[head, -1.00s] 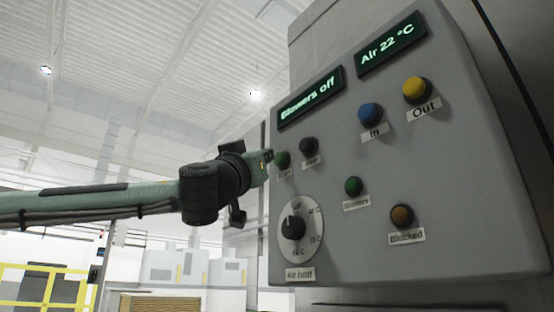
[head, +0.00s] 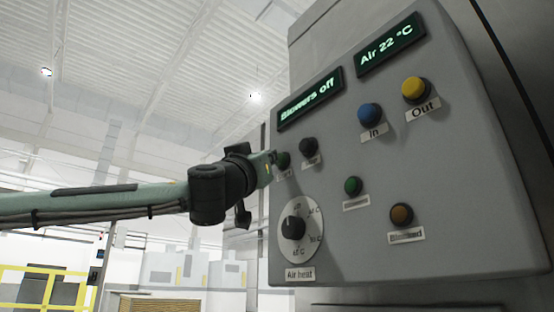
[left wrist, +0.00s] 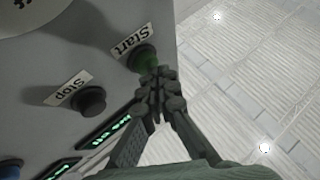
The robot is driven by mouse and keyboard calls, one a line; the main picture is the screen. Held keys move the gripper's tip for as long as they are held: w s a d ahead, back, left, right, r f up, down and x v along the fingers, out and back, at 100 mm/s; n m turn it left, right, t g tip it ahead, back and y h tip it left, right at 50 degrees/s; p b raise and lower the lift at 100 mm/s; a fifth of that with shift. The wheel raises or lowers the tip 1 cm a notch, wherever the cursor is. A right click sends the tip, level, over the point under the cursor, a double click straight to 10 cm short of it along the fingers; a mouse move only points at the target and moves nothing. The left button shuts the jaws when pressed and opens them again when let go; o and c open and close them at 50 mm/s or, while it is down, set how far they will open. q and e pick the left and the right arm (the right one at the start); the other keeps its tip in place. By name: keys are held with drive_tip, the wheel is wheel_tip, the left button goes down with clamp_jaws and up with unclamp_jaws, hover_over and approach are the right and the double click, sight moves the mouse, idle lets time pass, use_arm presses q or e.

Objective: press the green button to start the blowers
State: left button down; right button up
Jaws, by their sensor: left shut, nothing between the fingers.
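The green Start button (head: 283,160) is at the upper left of the grey control panel (head: 330,200). It also shows in the left wrist view (left wrist: 143,56), with its "Start" label beside it. My left gripper (head: 272,158) is shut and empty, its fingertips right at the green button. In the left wrist view the closed fingertips (left wrist: 160,82) overlap the button's edge; I cannot tell whether they touch it. The display (head: 310,98) reads "Blowers off". My right gripper is not in view.
The black Stop button (head: 309,146) is just right of Start. The Air heat dial (head: 293,228) is below. Open hall lies left.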

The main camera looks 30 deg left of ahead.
use_arm(q)
drive_tip(key=shift+w+d, duration=0.1)
drive_tip(key=shift+w, duration=0.15)
drive_tip(key=shift+s, duration=0.1)
idle(0.5)
drive_tip(key=shift+s+a+b, duration=0.35)
drive_tip(key=shift+s+b, duration=0.1)
drive_tip(key=shift+s, duration=0.3)
drive_tip(key=shift+s+a+b, duration=0.15)
drive_tip(key=shift+s+a, duration=0.15)
drive_tip(key=shift+s, duration=0.45)
drive_tip(key=shift+s+a+b, duration=0.2)
drive_tip(key=shift+s+a, duration=0.15)
drive_tip(key=shift+s, duration=0.45)
drive_tip(key=shift+s+a+b, duration=0.15)
drive_tip(key=shift+s+a, duration=0.15)
drive_tip(key=shift+s, duration=0.45)
drive_tip(key=shift+f, duration=0.1)
